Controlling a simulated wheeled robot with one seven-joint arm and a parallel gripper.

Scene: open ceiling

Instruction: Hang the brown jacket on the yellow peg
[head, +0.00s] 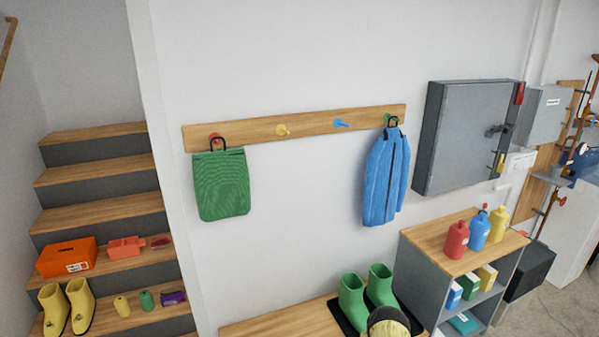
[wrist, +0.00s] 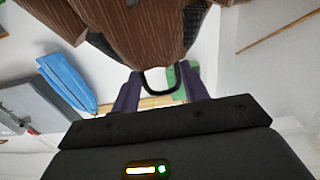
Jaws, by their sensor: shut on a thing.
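The brown jacket (wrist: 145,35) has dark stripes and fills the top of the wrist view. Its black hanging loop (wrist: 147,84) lies between the fingers of my gripper (wrist: 161,88), which is shut on it. The jacket's lower part is cut off by the picture edge. The yellow peg (head: 282,130) is bare and sits on the wooden rail (head: 310,124) in the head view, between the red peg and the blue peg. My gripper and the brown jacket do not show clearly in the head view.
A green bag (head: 221,186) hangs on the red peg (head: 215,137), left of the yellow peg. The blue peg (head: 341,124) is bare. A blue jacket (head: 385,180) hangs at the rail's right end. Below are a bench (head: 285,322), green boots (head: 352,303) and a shelf unit (head: 455,262).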

